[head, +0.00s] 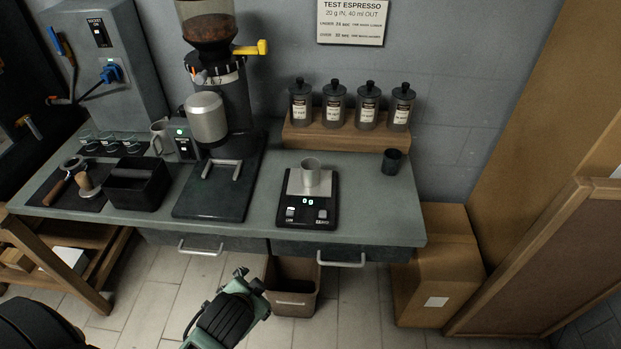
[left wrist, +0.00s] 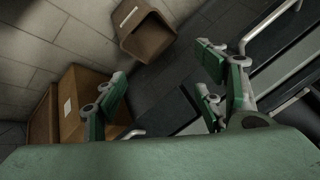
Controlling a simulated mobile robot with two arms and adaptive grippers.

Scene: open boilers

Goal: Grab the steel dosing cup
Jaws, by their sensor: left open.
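A light grey steel cup (head: 311,172) stands upright on a black scale (head: 308,209) with a pale plate, on the right part of the counter. The scale's display reads 0 g. My left gripper (head: 250,279) is in front of the counter and below its edge, apart from the cup and to its lower left in the head view. In the left wrist view the left gripper (left wrist: 162,85) has its fingers spread with nothing between them. The cup cannot be made out in that view. My right gripper is in neither view.
A grinder (head: 237,110) stands left of the scale, with a black box (head: 137,184) beyond it. Several canisters sit on a wooden shelf (head: 345,137) behind the scale. A dark cup (head: 391,162) stands at right. Drawer handles (head: 341,261) stick out; a brown bin (head: 292,287) stands below.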

